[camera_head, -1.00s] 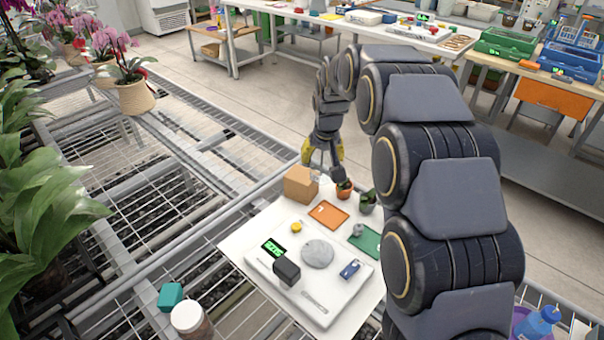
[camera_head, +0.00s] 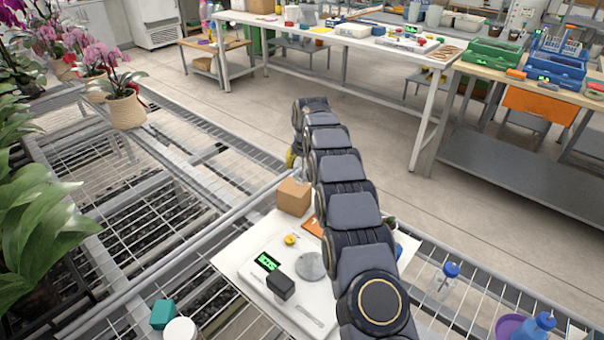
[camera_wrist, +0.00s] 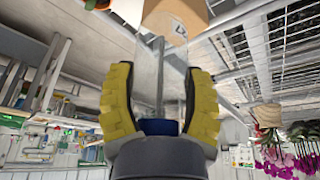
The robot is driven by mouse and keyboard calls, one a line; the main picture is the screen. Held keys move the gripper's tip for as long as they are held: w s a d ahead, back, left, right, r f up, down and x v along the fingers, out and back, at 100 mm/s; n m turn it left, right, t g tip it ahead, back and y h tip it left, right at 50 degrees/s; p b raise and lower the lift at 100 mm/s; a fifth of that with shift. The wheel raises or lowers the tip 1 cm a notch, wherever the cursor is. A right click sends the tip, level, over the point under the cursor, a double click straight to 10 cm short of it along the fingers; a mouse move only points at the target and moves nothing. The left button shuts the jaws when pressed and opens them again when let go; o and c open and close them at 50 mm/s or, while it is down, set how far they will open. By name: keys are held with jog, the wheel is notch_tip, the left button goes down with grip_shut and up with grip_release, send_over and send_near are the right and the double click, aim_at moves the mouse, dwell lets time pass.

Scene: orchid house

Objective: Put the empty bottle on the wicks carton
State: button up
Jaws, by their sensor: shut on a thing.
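My gripper (camera_wrist: 160,110) is shut on a clear bottle (camera_wrist: 150,75), which looks empty; its blue cap (camera_wrist: 158,127) is toward my palm. The yellow fingers lie on both sides of it. In the head view my arm hides most of the gripper; a bit of yellow finger shows just above the brown carton (camera_head: 293,197). The carton stands at the back corner of the white board and also shows in the wrist view (camera_wrist: 185,14), past the bottle's far end. Whether the bottle touches the carton I cannot tell.
The white board (camera_head: 237,258) bears a scale with a dark block (camera_head: 281,286) and a yellow item (camera_head: 290,239). Another clear blue-capped bottle (camera_head: 443,284) stands on the mesh bench at right, near a blue bottle (camera_head: 532,328). A potted orchid (camera_head: 126,110) stands at upper left.

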aim_at(302, 174)
jog(key=shift+w+f, duration=0.9)
jog(key=shift+f, duration=1.7)
jog(key=shift+f, duration=0.1)
jog(key=o, duration=1)
